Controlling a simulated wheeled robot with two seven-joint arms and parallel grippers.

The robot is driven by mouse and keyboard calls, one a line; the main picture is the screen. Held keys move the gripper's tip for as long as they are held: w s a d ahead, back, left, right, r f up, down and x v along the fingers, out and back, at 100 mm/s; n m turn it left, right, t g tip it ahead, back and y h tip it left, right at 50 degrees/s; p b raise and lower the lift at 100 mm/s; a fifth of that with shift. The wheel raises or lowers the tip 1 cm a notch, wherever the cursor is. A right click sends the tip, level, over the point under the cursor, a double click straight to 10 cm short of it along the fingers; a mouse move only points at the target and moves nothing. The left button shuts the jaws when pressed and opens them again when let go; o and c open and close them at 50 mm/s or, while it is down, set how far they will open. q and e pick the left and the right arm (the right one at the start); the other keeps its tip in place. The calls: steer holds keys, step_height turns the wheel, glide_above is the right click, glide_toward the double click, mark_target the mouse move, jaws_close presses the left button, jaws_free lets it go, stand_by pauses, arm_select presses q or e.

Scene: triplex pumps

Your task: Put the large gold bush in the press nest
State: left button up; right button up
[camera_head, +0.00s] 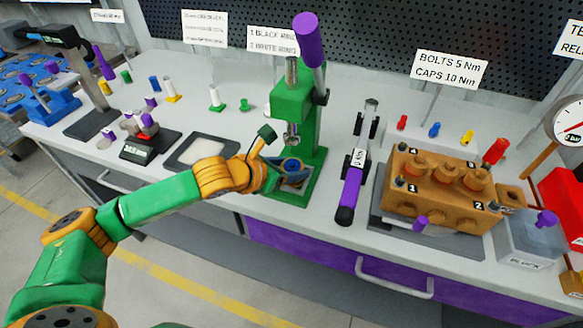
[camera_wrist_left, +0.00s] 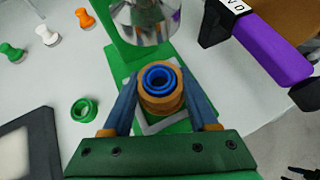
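The large gold bush (camera_wrist_left: 162,104) shows in the left wrist view as an orange-gold ring with a blue ring inside its opening. It stands upright over the green base of the press (camera_head: 302,105), below the ram. My left gripper (camera_wrist_left: 160,84) has one finger on each side of the bush, apparently touching it. In the head view the left gripper (camera_head: 284,172) reaches into the press from the left. The nest is mostly hidden under the bush and fingers; I cannot tell whether the bush is fully seated.
A green ring (camera_wrist_left: 84,110) and several small pegs lie left of the press. A dark-framed tray (camera_head: 200,152) stands on the left. A purple-handled tool (camera_head: 351,192) lies to the right, before the gold pump block (camera_head: 440,190). The purple press lever (camera_head: 308,40) rises above.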

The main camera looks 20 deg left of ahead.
arm_select(q)
steer(key=o, duration=0.3)
steer(key=shift+r, duration=0.2)
steer(key=p+v, duration=0.1)
steer(key=v, duration=1.1)
steer(key=shift+p, duration=0.35)
steer(key=shift+d, duration=0.1)
